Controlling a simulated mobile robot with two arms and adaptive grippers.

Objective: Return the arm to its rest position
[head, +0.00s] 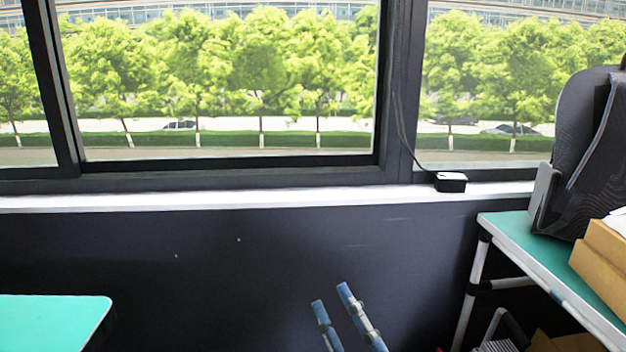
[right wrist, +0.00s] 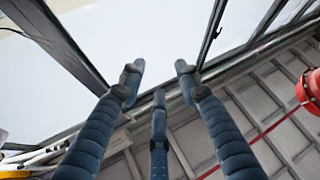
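My right gripper (head: 332,297) shows at the bottom of the head view, with blue-grey fingers pointing up in front of the dark wall. In the right wrist view the same gripper (right wrist: 160,72) has its three fingers spread apart with nothing between them. It is open and touches nothing that I can see. The rest of my right arm is out of view. My left gripper is not in view. I see no valve positioner that I can identify.
A green-topped table (head: 48,318) stands at lower left. A green-topped shelf (head: 520,245) at right holds a dark backpack-like object (head: 578,150) and a cardboard box (head: 600,255). A small black box (head: 450,182) sits on the white window sill (head: 250,196). A red object (right wrist: 311,88) shows at the right wrist view's edge.

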